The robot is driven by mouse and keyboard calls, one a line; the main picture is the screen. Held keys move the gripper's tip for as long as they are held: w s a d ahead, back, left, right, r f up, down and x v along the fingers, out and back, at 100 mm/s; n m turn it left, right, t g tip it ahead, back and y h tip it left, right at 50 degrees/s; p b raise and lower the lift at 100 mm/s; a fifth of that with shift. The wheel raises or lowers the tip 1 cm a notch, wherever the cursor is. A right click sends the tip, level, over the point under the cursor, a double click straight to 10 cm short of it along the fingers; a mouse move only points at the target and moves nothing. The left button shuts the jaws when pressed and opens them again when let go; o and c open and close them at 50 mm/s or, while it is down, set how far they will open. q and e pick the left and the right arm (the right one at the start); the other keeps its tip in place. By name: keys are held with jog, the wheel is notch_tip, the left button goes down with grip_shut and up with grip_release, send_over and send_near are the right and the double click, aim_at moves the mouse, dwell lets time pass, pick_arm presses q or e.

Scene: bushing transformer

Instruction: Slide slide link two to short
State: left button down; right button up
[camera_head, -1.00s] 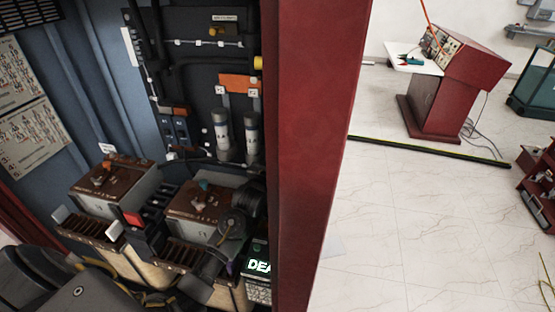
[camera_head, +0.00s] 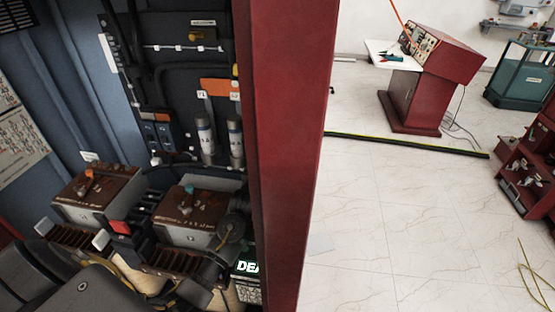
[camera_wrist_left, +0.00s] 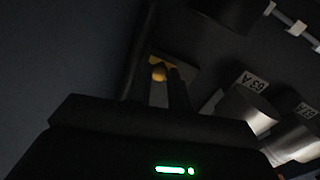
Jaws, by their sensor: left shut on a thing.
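My left gripper (camera_wrist_left: 160,82) shows in the left wrist view as two dark fingers, close together, with a small brass-coloured piece (camera_wrist_left: 158,73) between them. It is shut on that piece. The view is dark, and I cannot tell which part of the cabinet this is or whether it is a slide link. In the head view I cannot make out my left gripper clearly. Two brown-topped boxes stand in the open cabinet there, one with a red-orange handle (camera_head: 89,174) and one with a teal handle (camera_head: 190,189). My right gripper is not in view.
A red cabinet post (camera_head: 283,130) stands right of the boxes. Two upright grey cylinders (camera_head: 206,138) hang on the dark back panel; labelled cylinders (camera_wrist_left: 247,106) show in the wrist view. A red console (camera_head: 415,95) stands across the open tiled floor.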

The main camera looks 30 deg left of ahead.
pick_arm(q)
jog(key=shift+d, duration=0.15)
jog(key=c, duration=1.3)
grip_release()
jog(key=shift+w+d, duration=0.1)
jog(key=s+d+b, duration=0.1)
jog(key=s+b, duration=0.1)
jog(key=s, duration=0.8)
jog(key=shift+s+d, duration=0.3)
jog(key=shift+s, duration=0.05)
jog(key=shift+d, duration=0.1)
